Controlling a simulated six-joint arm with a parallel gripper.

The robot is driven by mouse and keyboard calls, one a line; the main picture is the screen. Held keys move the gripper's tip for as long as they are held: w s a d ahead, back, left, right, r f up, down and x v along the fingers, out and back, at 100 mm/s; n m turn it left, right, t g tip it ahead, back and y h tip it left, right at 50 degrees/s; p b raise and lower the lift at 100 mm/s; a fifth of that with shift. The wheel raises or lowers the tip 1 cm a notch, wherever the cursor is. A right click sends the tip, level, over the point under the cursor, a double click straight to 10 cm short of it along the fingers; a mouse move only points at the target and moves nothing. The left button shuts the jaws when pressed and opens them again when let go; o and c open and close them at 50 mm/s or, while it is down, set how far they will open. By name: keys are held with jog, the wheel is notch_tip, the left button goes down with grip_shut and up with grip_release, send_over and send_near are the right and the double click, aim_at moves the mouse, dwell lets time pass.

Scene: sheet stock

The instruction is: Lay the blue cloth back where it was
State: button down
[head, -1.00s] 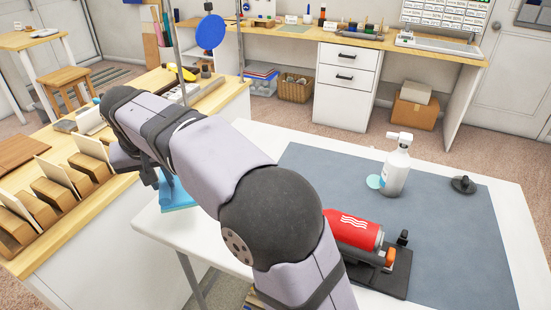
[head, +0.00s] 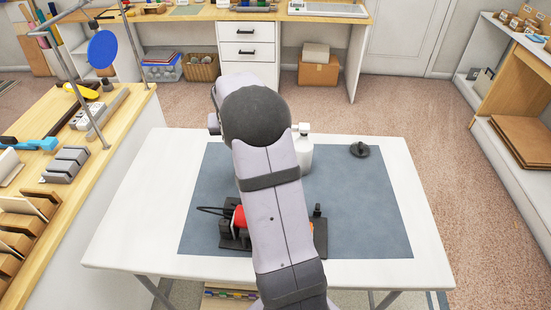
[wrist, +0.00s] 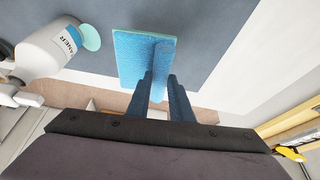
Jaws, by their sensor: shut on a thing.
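The blue cloth (wrist: 130,55) shows in the wrist view as a flat, bright blue piece with a raised fold. My gripper (wrist: 161,72) is shut on that fold. The grey-blue mat (wrist: 205,45) lies behind the cloth; I cannot tell whether they touch. A white bottle (wrist: 45,45) with a teal disc (wrist: 90,37) beside it is left of the cloth. In the head view, my arm hides the gripper and the cloth. The bottle (head: 304,150) there stands on the mat (head: 375,215), partly behind my arm.
A red cylinder (head: 239,218) on a black stand (head: 232,241) is partly covered by my arm. A black round piece (head: 360,150) lies at the mat's far right. A wooden bench (head: 140,100) stands left of the white table (head: 420,190).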

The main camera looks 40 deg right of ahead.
jog(key=s+d+m+p, duration=0.1)
jog(key=s+d+p, duration=0.1)
jog(key=s+d, duration=0.45)
jog(key=shift+s+a+f+p+x, duration=0.15)
jog(key=shift+p+x, duration=0.15)
jog(key=shift+x, duration=1.1)
jog(key=shift+s+a+p+x, duration=0.1)
jog(key=shift+a+p+x, duration=0.15)
jog(key=shift+x, duration=1.15)
jog(key=shift+s+a+f+p+x, duration=0.1)
jog(key=shift+p+x, duration=0.25)
jog(key=shift+x, duration=1.05)
jog(key=shift+f, duration=0.2)
jog(key=c, duration=1.6)
grip_release()
jog(key=shift+r, duration=0.2)
jog(key=shift+a+r, duration=0.1)
jog(key=shift+r, duration=0.35)
jog(key=b+v, duration=0.1)
jog(key=v, duration=0.4)
jog(key=b+v, duration=0.1)
jog(key=v, duration=0.5)
jog(key=shift+a, duration=0.25)
